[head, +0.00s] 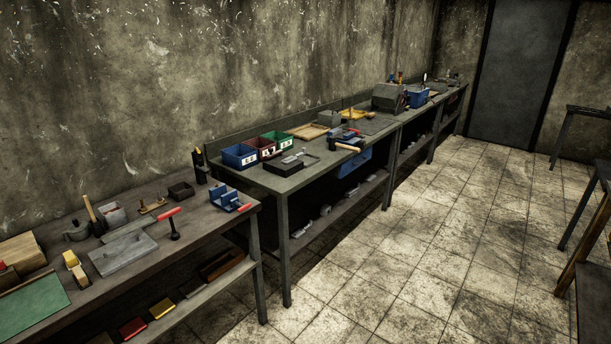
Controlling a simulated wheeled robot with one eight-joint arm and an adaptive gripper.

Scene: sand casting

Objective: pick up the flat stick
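I cannot single out the flat stick for sure in the head view. A flat greyish strip (130,228) lies on the near workbench (195,240), behind a flat grey plate (122,254); I cannot tell whether it is the stick. A thin upright wooden handle (92,213) leans near a grey can-like vessel (77,231). My gripper is not in view.
The near bench also holds a red-handled tool (170,222), a blue vise-like tool (224,197) and a green mat (32,304). A second bench (285,182) carries blue (240,155), red and green bins.

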